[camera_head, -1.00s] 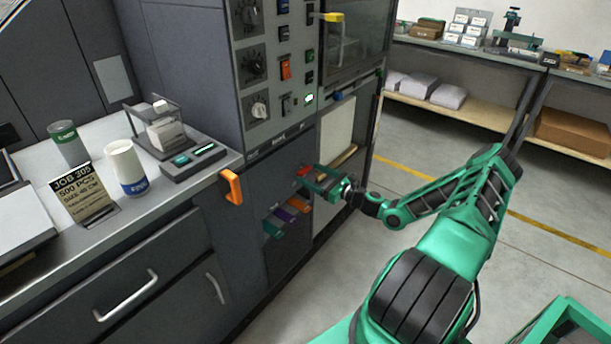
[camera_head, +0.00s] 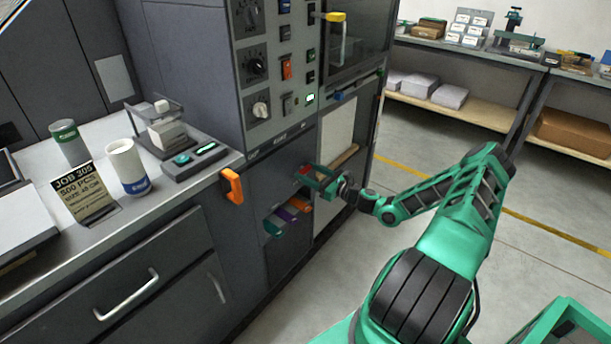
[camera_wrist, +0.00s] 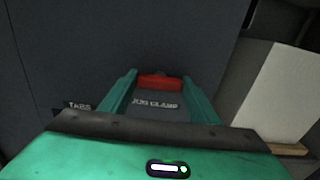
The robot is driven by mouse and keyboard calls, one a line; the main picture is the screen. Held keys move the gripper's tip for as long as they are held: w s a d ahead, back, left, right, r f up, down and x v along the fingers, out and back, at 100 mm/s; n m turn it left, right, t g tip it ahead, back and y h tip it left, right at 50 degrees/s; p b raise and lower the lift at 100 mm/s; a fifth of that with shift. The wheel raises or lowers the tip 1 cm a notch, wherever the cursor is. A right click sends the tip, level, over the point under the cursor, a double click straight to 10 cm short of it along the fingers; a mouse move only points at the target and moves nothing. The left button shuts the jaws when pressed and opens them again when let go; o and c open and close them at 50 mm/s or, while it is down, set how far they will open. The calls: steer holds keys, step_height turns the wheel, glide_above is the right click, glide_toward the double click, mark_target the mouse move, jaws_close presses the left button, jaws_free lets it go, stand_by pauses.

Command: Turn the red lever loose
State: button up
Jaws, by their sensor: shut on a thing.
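The red lever (camera_wrist: 160,82) shows in the wrist view as a short red bar on the dark machine front, above a label that ends in "CLAMP". My gripper (camera_wrist: 160,77) has one green finger at each end of it and is shut on it. In the head view the red lever (camera_head: 304,170) is a small red patch on the lower machine front, partly hidden by my gripper (camera_head: 313,177), which reaches in from the right.
Green, purple and orange handles (camera_head: 287,213) sit just below my gripper. A larger orange handle (camera_head: 232,186) stands out to the left, by the counter with a cup (camera_head: 127,165). A pale panel (camera_wrist: 275,95) is to the right. Open floor lies right of the machine.

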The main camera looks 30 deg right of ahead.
steer(key=n, duration=0.4)
steer(key=shift+s+a+n, duration=0.1)
steer(key=shift+a+n, duration=0.1)
steer(key=shift+n, duration=0.2)
steer(key=n, duration=0.4)
steer(key=shift+a+f+n, duration=0.1)
steer(key=shift+f+n, duration=0.05)
steer(key=shift+n, duration=0.15)
steer(key=n, duration=0.4)
steer(key=shift+s+f, duration=0.1)
steer(key=shift+f, duration=0.05)
steer(key=shift+a+f+n, duration=0.1)
steer(key=shift+n, duration=2)
steer(key=o, duration=1)
steer(key=shift+o, duration=0.2)
